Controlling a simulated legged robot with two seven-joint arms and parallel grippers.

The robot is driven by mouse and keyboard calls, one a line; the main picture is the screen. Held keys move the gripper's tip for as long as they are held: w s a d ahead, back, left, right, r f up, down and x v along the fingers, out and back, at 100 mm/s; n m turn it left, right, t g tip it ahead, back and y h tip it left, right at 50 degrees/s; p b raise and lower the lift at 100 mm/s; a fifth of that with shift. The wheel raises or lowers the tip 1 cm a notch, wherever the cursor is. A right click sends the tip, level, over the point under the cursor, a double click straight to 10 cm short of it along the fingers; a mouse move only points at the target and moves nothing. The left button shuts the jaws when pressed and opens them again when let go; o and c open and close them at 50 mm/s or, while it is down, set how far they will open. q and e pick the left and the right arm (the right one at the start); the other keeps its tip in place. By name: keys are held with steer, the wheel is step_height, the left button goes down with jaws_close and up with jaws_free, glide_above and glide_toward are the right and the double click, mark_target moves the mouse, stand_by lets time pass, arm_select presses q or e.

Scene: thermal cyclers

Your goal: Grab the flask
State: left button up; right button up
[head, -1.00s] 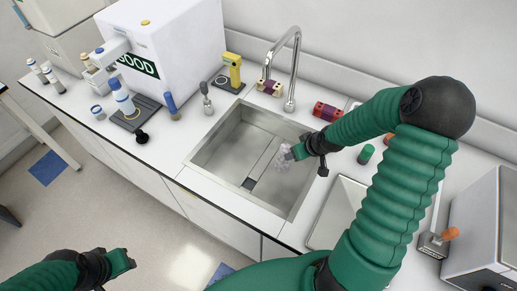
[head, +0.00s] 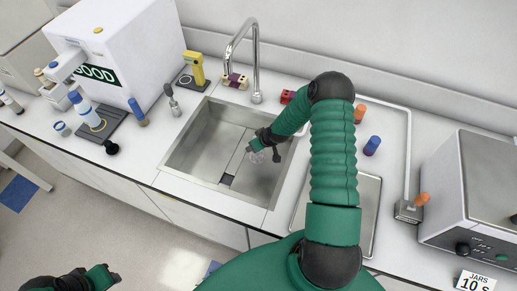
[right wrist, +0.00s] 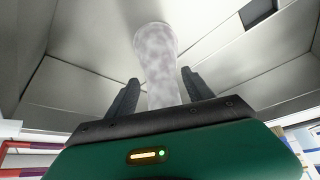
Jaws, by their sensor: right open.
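The flask (head: 256,157) is a clear, mottled glass piece in the sink (head: 200,150), small and partly hidden by my right gripper (head: 255,148) in the head view. In the right wrist view the flask (right wrist: 157,50) stands out between the two dark fingers of my right gripper (right wrist: 160,80). The fingers are apart, one on each side of it, with a gap visible at least on the left. My left gripper (head: 104,277) is low at the left, away from the counter, and its finger gap is too small to read.
A tall faucet (head: 256,60) stands behind the sink. A white GOOD machine (head: 120,55) is at the left. A metal tray (head: 370,200) lies right of the sink, partly behind my arm. A blue-capped jar (head: 372,146) and a grey machine (head: 475,190) are further right.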

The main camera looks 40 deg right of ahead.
steer(key=shift+w+a+f, duration=0.25)
steer(key=shift+w+f, duration=0.15)
steer(key=shift+f, duration=0.1)
steer(key=shift+s+d, duration=0.1)
steer(key=shift+d, duration=0.05)
jaws_close()
steer(key=shift+r, duration=0.1)
